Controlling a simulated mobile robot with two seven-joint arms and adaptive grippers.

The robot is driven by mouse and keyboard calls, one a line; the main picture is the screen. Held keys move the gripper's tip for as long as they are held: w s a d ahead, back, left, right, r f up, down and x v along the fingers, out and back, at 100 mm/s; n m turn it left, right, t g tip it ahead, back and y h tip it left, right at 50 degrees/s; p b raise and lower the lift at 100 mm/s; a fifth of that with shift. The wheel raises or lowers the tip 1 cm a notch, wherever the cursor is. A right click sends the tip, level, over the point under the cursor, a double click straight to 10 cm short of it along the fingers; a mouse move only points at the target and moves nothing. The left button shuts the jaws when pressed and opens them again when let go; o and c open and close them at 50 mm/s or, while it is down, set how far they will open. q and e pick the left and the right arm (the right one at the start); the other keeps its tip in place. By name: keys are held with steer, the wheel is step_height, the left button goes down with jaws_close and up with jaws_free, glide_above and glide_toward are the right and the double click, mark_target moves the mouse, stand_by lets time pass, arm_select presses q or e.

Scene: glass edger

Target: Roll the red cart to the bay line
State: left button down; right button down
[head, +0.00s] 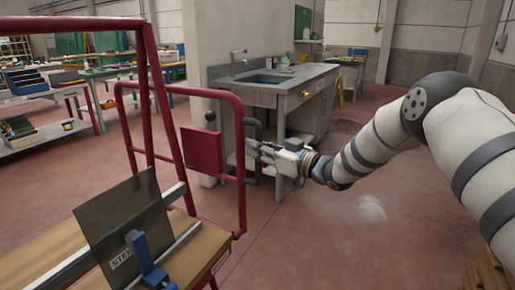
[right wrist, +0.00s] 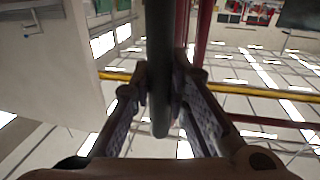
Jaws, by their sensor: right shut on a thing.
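The red cart (head: 148,100) fills the left of the head view, with a red tube frame and a wooden deck (head: 205,252). A small red panel (head: 203,151) with a black knob sits at its near right side. A dark grey upright handle (head: 258,130) stands at the cart's right side. My right gripper (head: 256,150) is shut on this handle; the handle also shows between the fingers in the right wrist view (right wrist: 160,60). My left gripper is not in view. I cannot make out a bay line for certain.
A dark sheet (head: 125,220) leans on the deck beside a blue clamp (head: 145,258). A sink bench (head: 275,85) and a pale pillar (head: 205,40) stand close behind the cart. Workbenches (head: 40,90) are at the far left. Red floor (head: 330,235) is open at the right.

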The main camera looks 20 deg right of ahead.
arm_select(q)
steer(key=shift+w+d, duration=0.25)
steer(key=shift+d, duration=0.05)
arm_select(e)
steer(key=shift+w+d, duration=0.25)
steer(key=shift+d, duration=0.15)
steer(key=c, duration=1.5)
jaws_free()
steer(key=shift+c, duration=0.2)
steer(key=v, duration=1.2)
steer(key=shift+a, duration=0.1)
